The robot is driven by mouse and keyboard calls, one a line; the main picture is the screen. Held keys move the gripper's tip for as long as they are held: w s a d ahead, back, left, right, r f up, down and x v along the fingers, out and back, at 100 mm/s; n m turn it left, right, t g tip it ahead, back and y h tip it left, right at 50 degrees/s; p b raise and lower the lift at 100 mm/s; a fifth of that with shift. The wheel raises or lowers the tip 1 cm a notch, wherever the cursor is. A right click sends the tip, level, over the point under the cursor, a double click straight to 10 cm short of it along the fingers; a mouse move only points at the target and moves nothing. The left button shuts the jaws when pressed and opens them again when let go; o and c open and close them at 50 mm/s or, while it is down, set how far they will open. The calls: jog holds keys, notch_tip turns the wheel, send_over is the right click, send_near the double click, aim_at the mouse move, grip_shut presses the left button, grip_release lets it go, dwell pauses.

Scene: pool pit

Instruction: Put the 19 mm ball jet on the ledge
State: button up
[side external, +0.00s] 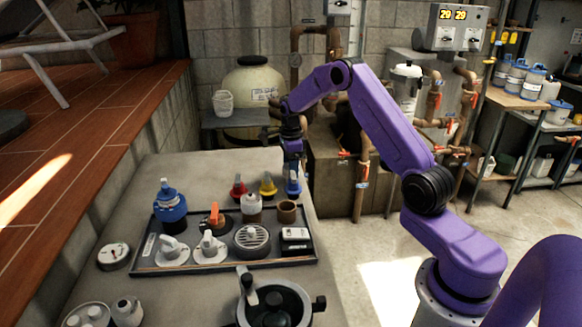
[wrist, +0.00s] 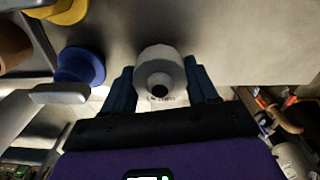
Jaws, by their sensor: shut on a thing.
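My gripper (side external: 293,160) points down over the far right end of the grey concrete ledge (side external: 190,172), just behind the tray. In the wrist view its two dark blue fingers (wrist: 162,90) are shut on a pale round fitting with a dark central hole, the ball jet (wrist: 160,68). Faint lettering shows by its lower edge, too small to read. In the side view the held ball jet cannot be made out. A blue-based fitting (side external: 293,184) stands close by my gripper, and it shows left of the fingers in the wrist view (wrist: 80,66).
A black-rimmed tray (side external: 140,262) holds several fittings, among them a blue canister (side external: 170,206) and a brown cup (side external: 287,212). Red (side external: 238,187) and yellow (side external: 268,186) fittings stand behind it. A dark round pot (side external: 310,300) is in front. Bare concrete lies to the left.

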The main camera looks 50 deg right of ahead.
jog(key=shift+f, duration=0.15)
jog(key=o, duration=1)
jog(key=shift+o, duration=0.2)
